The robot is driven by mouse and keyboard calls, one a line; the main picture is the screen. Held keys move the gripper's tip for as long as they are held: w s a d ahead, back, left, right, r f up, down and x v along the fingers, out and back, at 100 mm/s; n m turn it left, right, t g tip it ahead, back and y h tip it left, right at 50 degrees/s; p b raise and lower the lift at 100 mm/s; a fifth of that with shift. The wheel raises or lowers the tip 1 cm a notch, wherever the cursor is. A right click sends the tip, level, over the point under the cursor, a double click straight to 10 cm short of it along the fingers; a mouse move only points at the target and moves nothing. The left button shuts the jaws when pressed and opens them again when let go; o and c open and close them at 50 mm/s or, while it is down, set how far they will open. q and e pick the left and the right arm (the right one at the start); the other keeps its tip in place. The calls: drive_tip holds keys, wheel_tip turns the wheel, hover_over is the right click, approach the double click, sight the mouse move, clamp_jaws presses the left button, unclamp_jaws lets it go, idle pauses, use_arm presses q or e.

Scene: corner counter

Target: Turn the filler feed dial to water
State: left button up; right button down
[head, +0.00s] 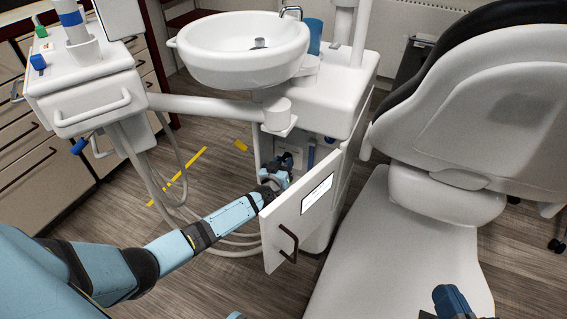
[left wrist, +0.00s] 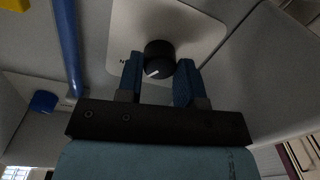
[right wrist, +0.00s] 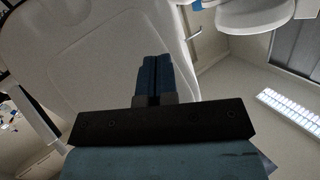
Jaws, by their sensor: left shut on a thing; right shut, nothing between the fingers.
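The filler feed dial is a round black knob (left wrist: 159,60) with a white pointer line, on a pale plate (left wrist: 200,22) in the left wrist view. The pointer slants toward the lower left of that picture. My left gripper (left wrist: 160,75) has its two blue fingers on either side of the knob and is shut on it. The plate's lettering is mostly hidden behind a finger. In the head view my left gripper (head: 273,180) reaches inside the cabinet behind its open door (head: 290,225). My right gripper (right wrist: 154,62) is shut and empty, near the chair.
The open white door with a dark handle (head: 288,244) stands just right of my left forearm. A blue tube (left wrist: 66,45) runs beside the plate. Hoses (head: 165,185) hang left of the cabinet. The dental chair (head: 400,255) fills the right side.

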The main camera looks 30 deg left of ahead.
use_arm(q)
drive_tip(key=n, duration=0.5)
drive_tip(key=n+b, duration=0.1)
drive_tip(key=n, duration=0.2)
drive_tip(key=n+b, duration=0.1)
drive_tip(key=n, duration=0.1)
drive_tip(key=shift+n, duration=0.4)
drive_tip(key=shift+n+b, duration=0.45)
drive_tip(key=shift+n, duration=0.65)
drive_tip(key=shift+n+h+b, duration=0.3)
drive_tip(key=shift+n+b, duration=0.05)
drive_tip(key=shift+n, duration=0.75)
use_arm(e)
drive_tip(key=shift+w+d+f+n+t, duration=0.1)
drive_tip(key=shift+w+d+n+t, duration=0.45)
drive_tip(key=shift+w+n, duration=0.45)
drive_tip(key=shift+r, duration=0.3)
use_arm(q)
drive_tip(key=o, duration=0.9)
drive_tip(key=shift+o, duration=0.2)
use_arm(e)
drive_tip(key=shift+s+f, duration=0.15)
drive_tip(key=shift+f, duration=0.05)
